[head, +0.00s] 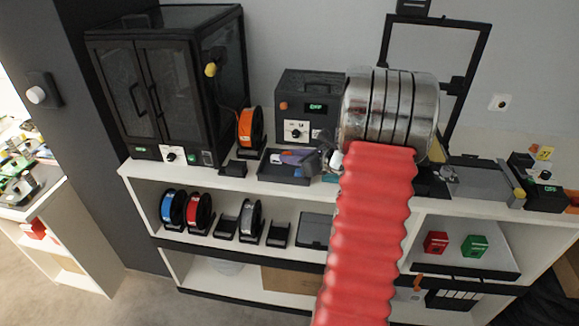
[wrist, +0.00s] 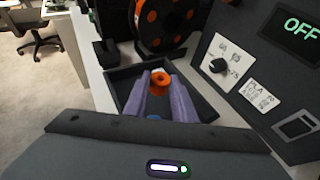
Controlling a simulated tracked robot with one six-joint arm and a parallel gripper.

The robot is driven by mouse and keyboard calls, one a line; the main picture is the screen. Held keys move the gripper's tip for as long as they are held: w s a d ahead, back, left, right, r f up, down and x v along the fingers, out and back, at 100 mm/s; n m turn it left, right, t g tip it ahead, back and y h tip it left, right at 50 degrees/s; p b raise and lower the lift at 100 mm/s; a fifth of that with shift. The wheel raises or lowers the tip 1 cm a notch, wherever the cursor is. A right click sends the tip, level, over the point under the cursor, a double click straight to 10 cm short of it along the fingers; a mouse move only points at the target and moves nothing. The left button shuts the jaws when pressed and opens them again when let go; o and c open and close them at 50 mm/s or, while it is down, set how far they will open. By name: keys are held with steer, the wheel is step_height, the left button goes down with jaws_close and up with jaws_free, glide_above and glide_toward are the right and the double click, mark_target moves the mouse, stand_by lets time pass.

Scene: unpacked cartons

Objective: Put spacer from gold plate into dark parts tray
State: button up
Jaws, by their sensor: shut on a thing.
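My gripper (wrist: 160,80) shows its two purple fingers in the wrist view, shut on an orange ring-shaped spacer (wrist: 160,76) at their tips. The spacer is over the dark parts tray (wrist: 122,72); whether it touches the tray floor I cannot tell. In the head view the dark parts tray (head: 283,179) sits on the shelf top, with my gripper (head: 291,157) above it. Something blue shows between the fingers, lower down. I cannot make out the gold plate; my arm hides part of the shelf top.
An orange filament spool (head: 250,127) stands left of the tray. A dark control box (head: 308,105) stands behind it, and a black cabinet (head: 170,90) farther left. More spools (head: 198,211) are on the shelf below.

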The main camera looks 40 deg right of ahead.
mark_target(291, 172)
steer(key=shift+f, duration=1.85)
steer(key=o, duration=1)
steer(key=shift+f, duration=0.1)
steer(key=v, duration=1.2)
